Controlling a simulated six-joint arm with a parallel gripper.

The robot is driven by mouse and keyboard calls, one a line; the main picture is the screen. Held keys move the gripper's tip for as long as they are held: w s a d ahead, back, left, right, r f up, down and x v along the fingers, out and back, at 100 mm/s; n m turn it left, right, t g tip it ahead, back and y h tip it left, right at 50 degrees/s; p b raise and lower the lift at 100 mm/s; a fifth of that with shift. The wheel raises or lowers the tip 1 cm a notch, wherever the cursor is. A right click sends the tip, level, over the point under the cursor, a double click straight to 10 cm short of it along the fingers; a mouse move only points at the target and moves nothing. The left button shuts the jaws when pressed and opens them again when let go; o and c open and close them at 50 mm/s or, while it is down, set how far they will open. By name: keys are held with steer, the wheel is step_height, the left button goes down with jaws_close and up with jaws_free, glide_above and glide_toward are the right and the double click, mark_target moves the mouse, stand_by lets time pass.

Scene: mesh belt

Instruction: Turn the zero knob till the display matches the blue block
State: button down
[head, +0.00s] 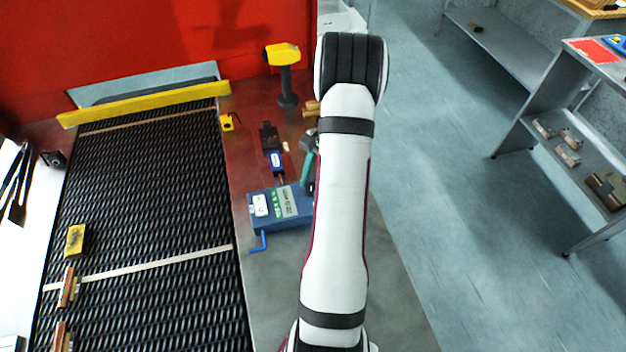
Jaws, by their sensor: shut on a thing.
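A blue box (287,212) with a white dial or label and a green panel stands on the bench right of the mesh belt. A blue hooked handle (259,242) sticks out at its front left. My gripper (309,188) is mostly hidden behind my white arm. Its visible part is at the box's right edge, shut on what appears to be the zero knob. The knob itself is hidden, and any reading is too small to make out.
The black mesh belt (150,200) fills the left, with a yellow bar (145,103) across its far end. A yellow block (75,240) lies on the belt.

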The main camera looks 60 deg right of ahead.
steer(key=shift+a, duration=0.1)
stand_by(0.3)
steer(key=c, duration=0.5)
jaws_free()
steer(key=v, duration=1.5)
steer(key=shift+w+d+r, duration=0.15)
steer(key=shift+d+r, duration=0.1)
steer(key=shift+r, duration=0.1)
